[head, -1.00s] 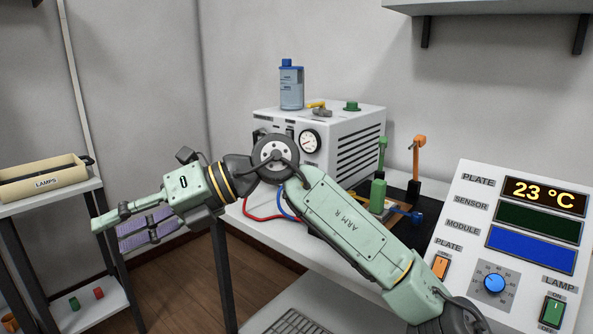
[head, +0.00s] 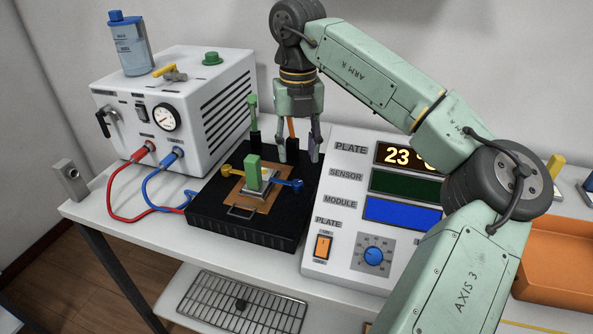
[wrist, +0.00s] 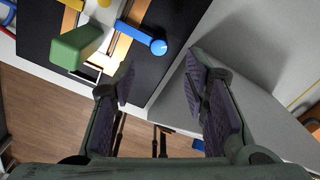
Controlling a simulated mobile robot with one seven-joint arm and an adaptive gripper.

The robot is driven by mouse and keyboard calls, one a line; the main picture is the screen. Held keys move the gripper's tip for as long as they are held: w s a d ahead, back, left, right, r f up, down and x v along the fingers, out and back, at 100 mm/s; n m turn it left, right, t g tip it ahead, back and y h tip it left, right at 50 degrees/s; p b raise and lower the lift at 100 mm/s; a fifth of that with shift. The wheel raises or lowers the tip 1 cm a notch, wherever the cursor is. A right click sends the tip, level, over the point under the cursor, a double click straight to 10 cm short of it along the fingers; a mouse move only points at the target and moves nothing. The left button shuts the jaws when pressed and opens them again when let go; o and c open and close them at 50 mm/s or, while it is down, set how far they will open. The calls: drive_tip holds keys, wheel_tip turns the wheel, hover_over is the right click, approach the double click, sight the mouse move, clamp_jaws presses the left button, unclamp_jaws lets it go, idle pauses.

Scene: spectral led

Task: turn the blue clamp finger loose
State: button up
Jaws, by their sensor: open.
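The blue clamp finger (head: 290,184) lies at the right side of the small plate on the black block, with its round knob outward. In the wrist view the blue clamp finger (wrist: 140,38) shows at the top, just beyond the left fingertip. A green block (head: 253,170) stands beside it on the plate. My gripper (head: 300,155) points down above the black block's far right part, behind the blue finger. It is open and empty; its fingers (wrist: 160,77) stand well apart. Whether it touches anything below is unclear.
A yellow clamp finger (head: 230,170) lies on the plate's left. A green upright lever (head: 253,115) and an orange one (head: 291,130) stand behind, the latter partly hidden by my gripper. The control panel (head: 335,185) is close on the right. Red and blue hoses lie left.

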sight(297, 182)
wheel_tip(297, 182, down, 8)
drive_tip(key=shift+f+p, duration=0.1)
drive_tip(key=shift+p, duration=0.6)
clamp_jaws()
